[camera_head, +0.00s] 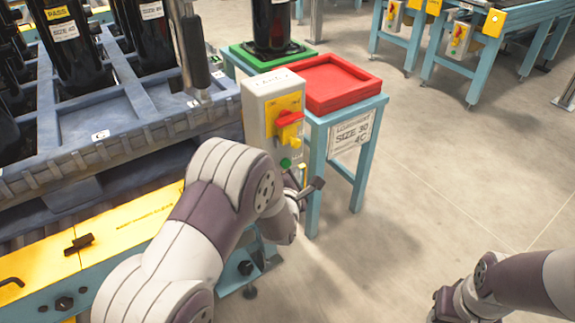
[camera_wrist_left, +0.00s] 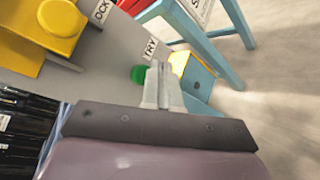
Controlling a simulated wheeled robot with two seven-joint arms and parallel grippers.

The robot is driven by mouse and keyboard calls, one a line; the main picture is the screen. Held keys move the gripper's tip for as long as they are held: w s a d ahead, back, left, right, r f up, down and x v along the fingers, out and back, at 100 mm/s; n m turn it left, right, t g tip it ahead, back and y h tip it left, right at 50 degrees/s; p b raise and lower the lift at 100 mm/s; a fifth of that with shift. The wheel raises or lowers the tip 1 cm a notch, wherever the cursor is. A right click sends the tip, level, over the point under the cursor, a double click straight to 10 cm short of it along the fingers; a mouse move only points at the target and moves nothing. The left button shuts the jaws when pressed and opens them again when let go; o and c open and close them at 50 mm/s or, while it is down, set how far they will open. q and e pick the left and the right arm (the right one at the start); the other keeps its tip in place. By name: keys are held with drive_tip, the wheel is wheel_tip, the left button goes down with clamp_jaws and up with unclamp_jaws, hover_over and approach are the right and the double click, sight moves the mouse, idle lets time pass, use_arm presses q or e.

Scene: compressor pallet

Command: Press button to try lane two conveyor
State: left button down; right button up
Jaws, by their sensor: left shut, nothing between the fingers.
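A grey control box (camera_head: 262,100) stands at the end of the conveyor, with a red switch handle (camera_head: 289,119) on a yellow plate. A green button (camera_head: 285,163) sits low on its face. In the left wrist view the green button (camera_wrist_left: 138,74) is beside a "TRY" label (camera_wrist_left: 150,48). My left gripper (camera_wrist_left: 163,68) is shut and empty, its tips close to the right of the button; I cannot tell whether they touch it. In the head view my left arm covers the box's lower part and most of the gripper. My right arm shows at the lower right, its fingertips out of clear view.
A blue stand (camera_head: 316,170) beside the box holds a red tray (camera_head: 325,82) and a green tray (camera_head: 262,57) with a black cylinder (camera_head: 271,25). A grey pallet (camera_head: 120,130) with black cylinders is at left.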

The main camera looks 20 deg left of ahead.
idle(0.3)
use_arm(q)
drive_tip(key=shift+w+a, duration=0.25)
drive_tip(key=shift+a, duration=0.1)
drive_tip(key=shift+w+a+b, duration=0.3)
drive_tip(key=shift+a+b, duration=0.1)
idle(0.8)
drive_tip(key=shift+d, duration=0.1)
drive_tip(key=shift+s+d, duration=0.55)
drive_tip(key=shift+d, duration=0.05)
drive_tip(key=s+d, duration=0.1)
drive_tip(key=d, duration=0.1)
drive_tip(key=s+d, duration=0.2)
idle(0.5)
idle(0.6)
